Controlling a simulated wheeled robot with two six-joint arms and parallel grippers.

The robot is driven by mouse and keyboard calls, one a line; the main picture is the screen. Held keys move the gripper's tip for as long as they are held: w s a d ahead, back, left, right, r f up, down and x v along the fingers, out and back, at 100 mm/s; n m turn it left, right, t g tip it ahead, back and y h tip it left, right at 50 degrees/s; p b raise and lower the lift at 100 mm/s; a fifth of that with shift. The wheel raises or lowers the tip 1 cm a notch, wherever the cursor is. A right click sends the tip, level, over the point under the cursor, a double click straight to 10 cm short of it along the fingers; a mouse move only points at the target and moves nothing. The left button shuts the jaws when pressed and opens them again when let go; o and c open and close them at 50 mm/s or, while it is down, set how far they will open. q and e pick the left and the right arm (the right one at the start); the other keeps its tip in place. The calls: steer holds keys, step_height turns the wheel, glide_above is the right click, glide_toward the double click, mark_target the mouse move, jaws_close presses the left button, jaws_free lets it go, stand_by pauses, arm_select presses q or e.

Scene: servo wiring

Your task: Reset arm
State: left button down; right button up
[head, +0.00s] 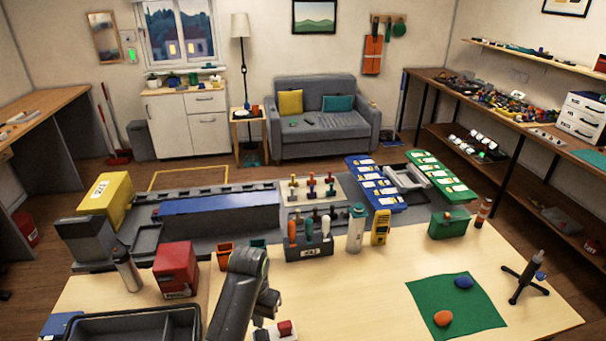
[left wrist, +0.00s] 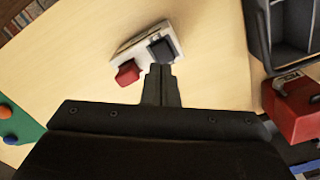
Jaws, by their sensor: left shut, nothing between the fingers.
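My left arm rises from the bottom of the head view and bends over, with its left gripper (head: 267,303) pointing down above the near part of the table. In the left wrist view the two dark fingers of the left gripper (left wrist: 161,85) are together, with nothing between them. Just beyond the fingertips is a small pale base (left wrist: 146,40) with a red block (left wrist: 128,73) and a black block (left wrist: 163,50). My right gripper is in neither view.
A dark tray (head: 135,322) stands at the near left, beside a red box (head: 175,270). A tool holder (head: 309,246) stands behind my arm. A green mat (head: 458,312) with an orange and a blue piece lies to the right, near a black stand (head: 524,278). The table between is clear.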

arm_select(q)
steer(key=s+a+f+n+t, duration=0.1)
steer(key=s+a+f+n, duration=0.1)
steer(key=s+a+f, duration=0.35)
steer(key=s+a+r+t+y, duration=0.1)
steer(key=s+a+r, duration=0.15)
steer(key=s, duration=0.55)
steer(key=s+a+r+n+t, duration=0.15)
steer(key=s+a, duration=0.25)
steer(key=s, duration=0.4)
steer(key=s+a+r+y, duration=0.1)
steer(key=s+a+r, duration=0.2)
steer(key=s, duration=0.4)
step_height(320, 180, down, 32)
steer(key=a+g+b, duration=0.1)
steer(key=a+b, duration=0.1)
steer(key=b, duration=0.6)
steer(key=s+d+f+b, duration=0.1)
steer(key=s+f+b, duration=0.2)
steer(key=s+f, duration=0.5)
steer(key=s+f+g+h+b, duration=0.1)
steer(key=s+f+b, duration=0.2)
steer(key=s+f, duration=0.4)
step_height(320, 180, down, 8)
steer(key=shift+s+d, duration=0.35)
steer(key=shift+s, duration=0.05)
